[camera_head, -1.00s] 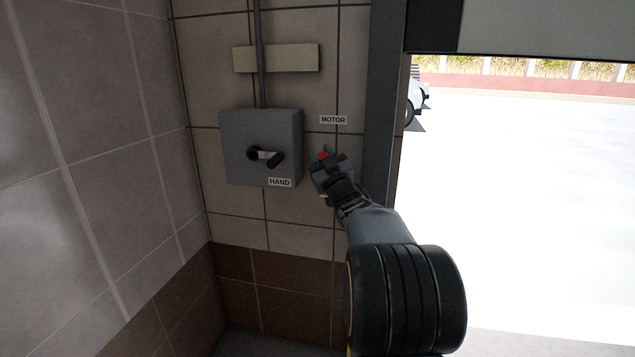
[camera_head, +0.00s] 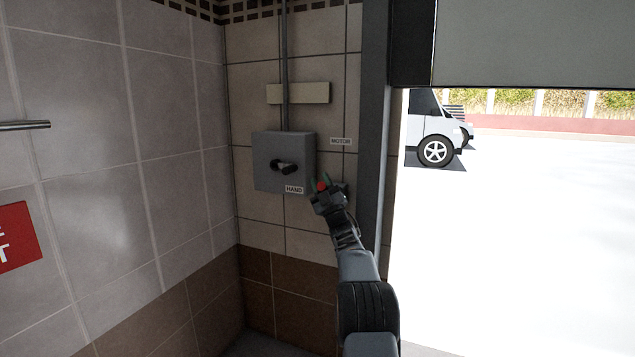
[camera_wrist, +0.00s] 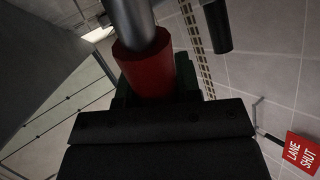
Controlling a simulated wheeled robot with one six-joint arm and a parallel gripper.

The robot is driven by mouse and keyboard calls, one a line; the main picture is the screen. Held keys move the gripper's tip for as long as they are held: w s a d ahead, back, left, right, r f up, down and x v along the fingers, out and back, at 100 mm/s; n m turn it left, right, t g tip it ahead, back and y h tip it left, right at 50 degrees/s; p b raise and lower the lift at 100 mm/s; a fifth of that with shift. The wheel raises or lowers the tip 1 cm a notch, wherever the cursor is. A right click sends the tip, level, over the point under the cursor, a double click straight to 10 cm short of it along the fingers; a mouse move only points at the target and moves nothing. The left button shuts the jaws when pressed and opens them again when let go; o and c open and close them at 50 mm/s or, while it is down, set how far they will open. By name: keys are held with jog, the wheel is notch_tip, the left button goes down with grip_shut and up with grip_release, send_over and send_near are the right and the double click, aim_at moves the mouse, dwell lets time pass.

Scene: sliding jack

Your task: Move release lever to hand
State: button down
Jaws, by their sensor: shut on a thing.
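My gripper (camera_head: 327,197) is shut on a red grip (camera_wrist: 148,76) at the end of a round metal rod (camera_wrist: 133,20), apparently the release lever. In the head view the red grip (camera_head: 322,186) shows just right of the grey box's lower right corner, with dark green finger parts beside it. A MOTOR label (camera_head: 341,141) is on the wall above it. A HAND label (camera_head: 294,189) shows at the box's lower right corner, left of my gripper. The lever's base is hidden behind my gripper in the head view.
The grey wall box (camera_head: 263,148) carries a black crank handle (camera_head: 286,168), left of my gripper. A dark door post (camera_head: 375,120) stands close on the right, beside a bright open doorway. A red sign (camera_head: 15,237) is on the left wall. A white vehicle (camera_head: 435,128) is outside.

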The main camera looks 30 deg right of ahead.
jog(key=shift+d+f, duration=0.1)
jog(key=shift+f, duration=0.2)
dwell(0.4)
jog(key=c, duration=1.1)
grip_release()
jog(key=shift+s, duration=0.1)
jog(key=o, duration=0.3)
jog(key=shift+a+r, duration=0.15)
jog(key=shift+a, duration=0.05)
jog(key=shift+s+d+f, duration=0.15)
jog(key=shift+s+f, duration=0.1)
jog(key=shift+f, duration=0.15)
jog(key=s+f+y, duration=0.1)
jog(key=s+f, duration=0.7)
jog(key=f, duration=0.1)
jog(key=shift+s+f+n+p, duration=0.2)
jog(key=shift+f+n+p, duration=0.1)
jog(key=shift+f+p, duration=0.15)
jog(key=shift+d+r, duration=0.1)
jog(key=shift+h, duration=0.3)
